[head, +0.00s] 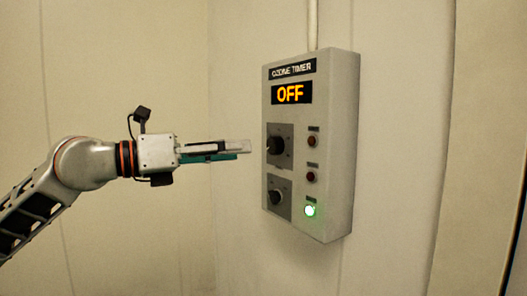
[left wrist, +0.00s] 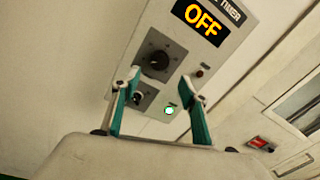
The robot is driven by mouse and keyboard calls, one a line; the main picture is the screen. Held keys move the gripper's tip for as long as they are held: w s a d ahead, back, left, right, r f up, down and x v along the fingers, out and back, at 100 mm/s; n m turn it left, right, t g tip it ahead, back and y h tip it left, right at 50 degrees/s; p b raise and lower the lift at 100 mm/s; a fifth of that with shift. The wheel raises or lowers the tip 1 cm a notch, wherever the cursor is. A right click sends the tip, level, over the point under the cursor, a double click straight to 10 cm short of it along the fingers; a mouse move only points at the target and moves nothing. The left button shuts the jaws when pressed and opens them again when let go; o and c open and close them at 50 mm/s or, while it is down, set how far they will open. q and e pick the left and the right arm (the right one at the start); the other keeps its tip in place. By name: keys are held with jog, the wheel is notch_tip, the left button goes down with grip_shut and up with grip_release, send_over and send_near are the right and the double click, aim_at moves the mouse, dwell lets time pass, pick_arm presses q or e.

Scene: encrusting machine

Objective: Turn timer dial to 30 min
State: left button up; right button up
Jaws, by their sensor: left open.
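A grey ozone timer box (head: 340,150) hangs on the wall, its display (head: 291,94) reading OFF in orange. Two black dials sit on its left side: an upper dial (head: 275,145) and a lower dial (head: 276,197). In the left wrist view the upper dial (left wrist: 158,60) shows beyond the fingertips, and the lower dial (left wrist: 138,97) is partly covered by a finger. My left gripper (head: 248,147) is open and empty, level with the upper dial and a short way left of it. In the left wrist view its teal-padded fingers (left wrist: 160,82) are spread. My right gripper is out of view.
Two dark reddish lamps, upper (head: 313,141) and lower (head: 311,176), and a lit green lamp (head: 310,211) line the box's right side. A conduit (head: 312,25) rises above it. A red switch (left wrist: 260,144) shows at right in the left wrist view.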

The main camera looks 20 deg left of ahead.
aim_at(271, 146)
pick_arm(q)
jog(key=x, duration=0.7)
jog(key=shift+w+d+r, duration=0.1)
jog(key=shift+w+r, duration=0.1)
jog(key=shift+w, duration=0.15)
jog(key=c, duration=1.1)
